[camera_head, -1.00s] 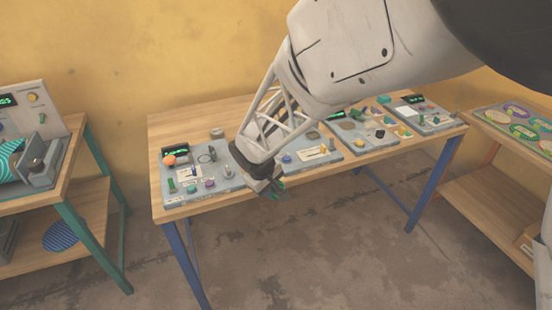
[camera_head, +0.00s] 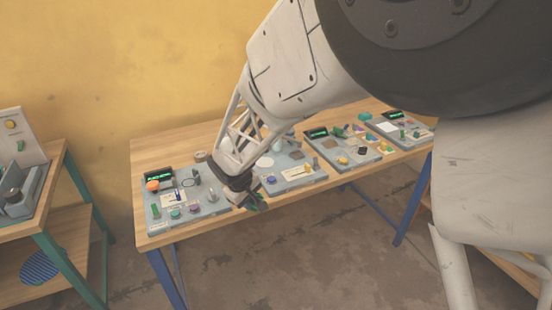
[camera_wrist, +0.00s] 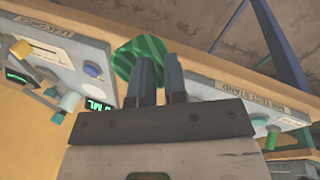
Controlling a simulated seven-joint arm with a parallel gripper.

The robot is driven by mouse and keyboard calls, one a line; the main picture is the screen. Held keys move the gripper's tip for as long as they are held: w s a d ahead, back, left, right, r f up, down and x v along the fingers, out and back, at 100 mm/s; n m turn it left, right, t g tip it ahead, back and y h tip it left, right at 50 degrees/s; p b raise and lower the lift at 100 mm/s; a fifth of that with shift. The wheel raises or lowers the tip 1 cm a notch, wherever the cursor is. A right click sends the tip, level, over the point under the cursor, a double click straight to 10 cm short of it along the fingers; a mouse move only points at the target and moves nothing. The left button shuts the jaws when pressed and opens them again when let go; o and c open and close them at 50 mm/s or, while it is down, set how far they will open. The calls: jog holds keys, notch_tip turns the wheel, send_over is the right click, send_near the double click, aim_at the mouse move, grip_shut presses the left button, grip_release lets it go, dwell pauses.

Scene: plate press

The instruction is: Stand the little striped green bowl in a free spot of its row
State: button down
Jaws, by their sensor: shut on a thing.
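The little striped green bowl (camera_wrist: 138,58) shows in the wrist view at the tips of my gripper (camera_wrist: 160,62). It has light and dark green stripes and is tilted, with part of it behind the fingers. My gripper is shut on it. In the head view my gripper (camera_head: 250,203) hangs at the front edge of the middle table, and only a small green bit of the bowl (camera_head: 255,207) shows beneath it. I cannot make out a row of bowls in the current views.
The middle wooden table (camera_head: 182,150) carries several grey panels with knobs, such as the left panel (camera_head: 165,222). A left bench (camera_head: 45,200) with green legs has a blue striped disc (camera_head: 41,266) on its lower shelf. My arm covers much of the right side.

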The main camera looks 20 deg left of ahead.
jog(key=w+a, duration=0.5)
jog(key=w+a+f, duration=0.1)
jog(key=w+a, duration=0.1)
jog(key=w, duration=0.1)
jog(key=shift+w+a, duration=0.2)
jog(key=shift+w, duration=0.05)
jog(key=shift+f, duration=0.1)
jog(key=shift+f, duration=1.7)
jog(key=shift+f, duration=0.1)
jog(key=c, duration=1.2)
grip_release()
jog(key=shift+o, duration=0.2)
jog(key=v, duration=1.2)
